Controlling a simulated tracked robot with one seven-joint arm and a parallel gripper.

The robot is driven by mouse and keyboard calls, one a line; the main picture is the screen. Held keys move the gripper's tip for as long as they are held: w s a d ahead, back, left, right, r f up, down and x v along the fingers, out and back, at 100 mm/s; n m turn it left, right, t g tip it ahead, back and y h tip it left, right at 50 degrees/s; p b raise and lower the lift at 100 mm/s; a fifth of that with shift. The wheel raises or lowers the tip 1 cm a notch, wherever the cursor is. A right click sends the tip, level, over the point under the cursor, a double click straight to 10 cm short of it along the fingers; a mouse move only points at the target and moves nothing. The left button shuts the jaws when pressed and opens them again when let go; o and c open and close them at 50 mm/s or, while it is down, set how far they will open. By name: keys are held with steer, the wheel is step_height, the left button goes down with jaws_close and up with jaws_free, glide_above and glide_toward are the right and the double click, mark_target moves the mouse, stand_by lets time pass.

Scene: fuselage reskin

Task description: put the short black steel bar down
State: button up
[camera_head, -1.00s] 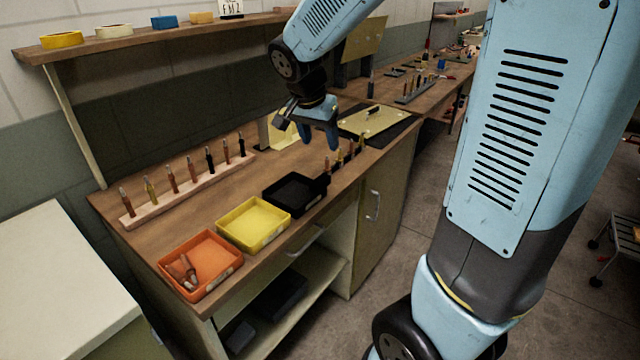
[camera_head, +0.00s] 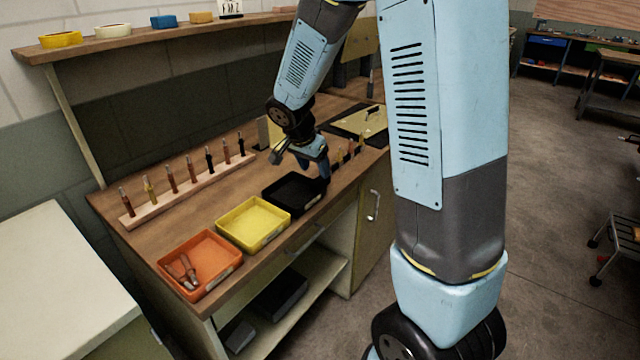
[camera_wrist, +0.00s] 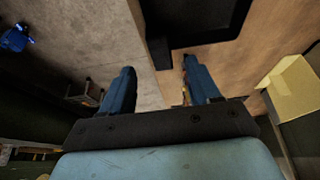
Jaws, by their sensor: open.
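My gripper (camera_head: 313,168) is over the workbench at the right end of the black tray (camera_head: 290,193), with its fingers pointing down. In the wrist view its two blue fingers (camera_wrist: 158,68) stand apart with nothing between their tips. A small dark block (camera_wrist: 159,53) shows just beyond the fingertips, against the edge of the black tray (camera_wrist: 215,35). It may be the short black steel bar, but I cannot tell it surely from the tray. In the head view my fingers partly hide that spot.
A yellow tray (camera_head: 253,224) and an orange tray (camera_head: 200,266) with small parts stand left of the black tray. A wooden rack (camera_head: 190,192) of upright tools runs behind them. Several upright pieces (camera_head: 347,152) stand right of my gripper. The bench's front edge is close.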

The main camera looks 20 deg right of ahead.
mark_target(319, 179)
steer(key=shift+x, duration=2.7)
steer(key=shift+w, duration=0.1)
jaws_close()
